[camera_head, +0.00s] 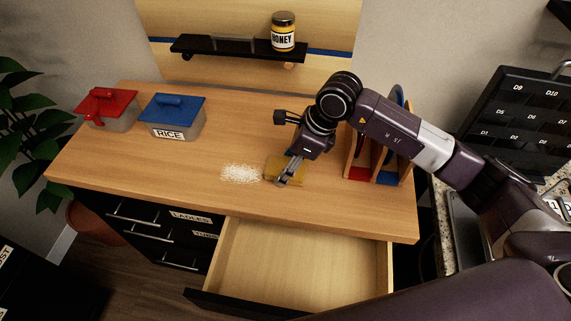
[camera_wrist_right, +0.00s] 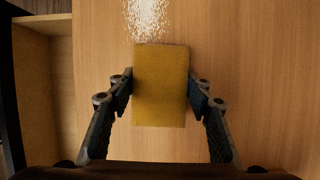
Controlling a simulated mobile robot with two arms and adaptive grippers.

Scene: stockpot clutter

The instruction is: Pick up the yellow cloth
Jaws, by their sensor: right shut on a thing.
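The yellow cloth (camera_head: 273,167) is a small folded rectangle at the middle of the wooden counter, in the head view. My right gripper (camera_head: 287,180) is over it from above. In the right wrist view the cloth (camera_wrist_right: 161,88) lies between the two fingers of my right gripper (camera_wrist_right: 161,95), which press on its left and right sides. I cannot tell whether the cloth is clear of the counter. My left gripper is not in view.
A patch of white grains (camera_head: 241,172) lies just left of the cloth. An open, empty drawer (camera_head: 300,265) juts out below the counter's front edge. A rice container (camera_head: 173,117) and a red-lidded container (camera_head: 107,108) stand at left. A wooden rack (camera_head: 359,161) stands at right.

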